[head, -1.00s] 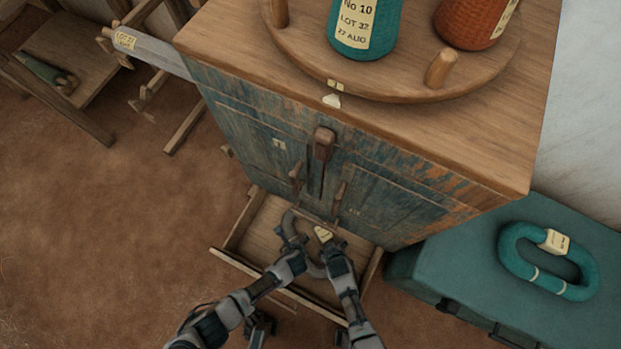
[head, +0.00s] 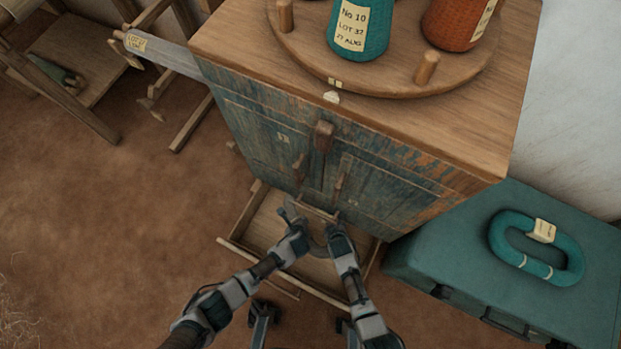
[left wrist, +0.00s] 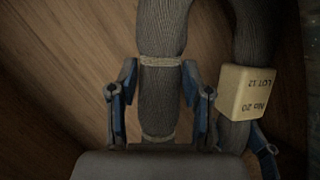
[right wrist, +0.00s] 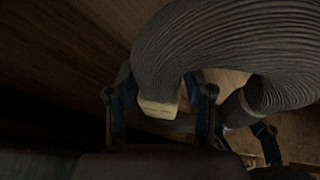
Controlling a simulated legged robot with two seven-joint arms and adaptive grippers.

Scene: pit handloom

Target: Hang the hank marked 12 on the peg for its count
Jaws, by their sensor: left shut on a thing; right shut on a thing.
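A grey ribbed hank (head: 318,250) is at the open drawer, mostly covered by my grippers in the head view. In the left wrist view the hank (left wrist: 160,95) has pale ties and a cream tag (left wrist: 246,92) reading No 20, LOT 12, upside down. My left gripper (head: 292,222) is shut on one side of the hank, with a finger on each side of the strand. My right gripper (head: 334,230) is shut on the other side. The right wrist view is dark, with the hank (right wrist: 240,60) large in front. I cannot tell whether the hank touches the drawer floor.
The drawer (head: 258,225) is pulled out below a worn blue cabinet (head: 260,110). Wooden handles stick out of its doors. A turntable (head: 385,80) with cones and pegs stands on top. A teal hank (head: 510,250) lies on a teal chest (head: 440,255) at right. Brown floor is clear at left.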

